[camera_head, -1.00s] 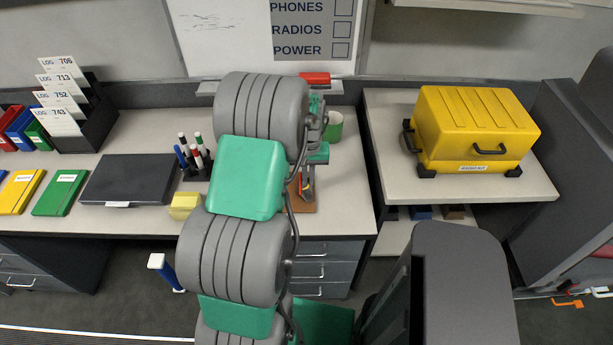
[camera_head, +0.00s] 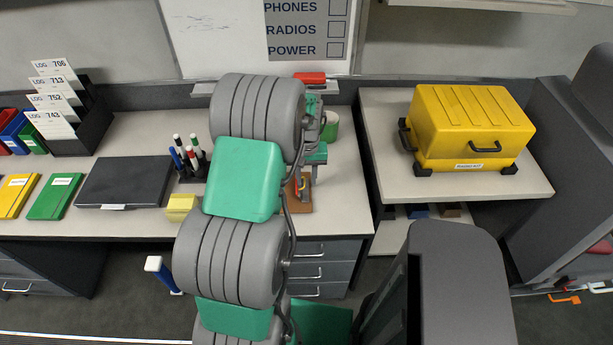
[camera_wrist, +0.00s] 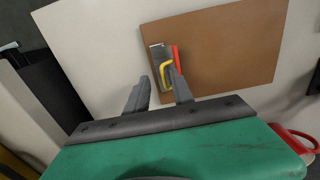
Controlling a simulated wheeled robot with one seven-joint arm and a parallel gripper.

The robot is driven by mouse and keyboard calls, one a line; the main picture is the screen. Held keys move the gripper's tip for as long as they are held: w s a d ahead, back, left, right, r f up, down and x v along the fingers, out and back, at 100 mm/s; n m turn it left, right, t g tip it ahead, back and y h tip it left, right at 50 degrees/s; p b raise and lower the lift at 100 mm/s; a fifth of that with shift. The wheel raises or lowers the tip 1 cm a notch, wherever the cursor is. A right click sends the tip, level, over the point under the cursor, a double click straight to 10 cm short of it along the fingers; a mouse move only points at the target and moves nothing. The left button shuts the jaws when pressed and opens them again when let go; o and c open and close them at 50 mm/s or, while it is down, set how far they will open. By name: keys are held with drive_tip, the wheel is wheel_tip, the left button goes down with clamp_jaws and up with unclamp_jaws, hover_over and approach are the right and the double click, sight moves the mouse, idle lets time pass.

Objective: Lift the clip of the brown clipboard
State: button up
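The brown clipboard (camera_wrist: 235,50) lies on the desk in the wrist view. Near its left edge is the clip, a grey metal plate (camera_wrist: 157,52) with a yellow bent bar (camera_wrist: 166,68) and a red strip (camera_wrist: 176,57) beside it. In the head view the clipboard (camera_head: 303,206) is partly hidden behind my arm. My gripper (camera_wrist: 158,87) is open and empty in the wrist view. Its right finger overlaps the lower end of the clip in the picture; whether it touches cannot be told. Its left finger is off the board's left edge.
A green mug (camera_head: 330,128) stands behind my gripper. A pen holder (camera_head: 190,165), a yellow block (camera_head: 181,208) and a dark closed case (camera_head: 122,182) lie left of my arm. A yellow case (camera_head: 472,130) sits on the right desk. A red object (camera_head: 311,79) is on the board's ledge.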

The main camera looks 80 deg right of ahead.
wheel_tip(320, 180, up, 8)
drive_tip(key=p, duration=0.5)
idle(0.5)
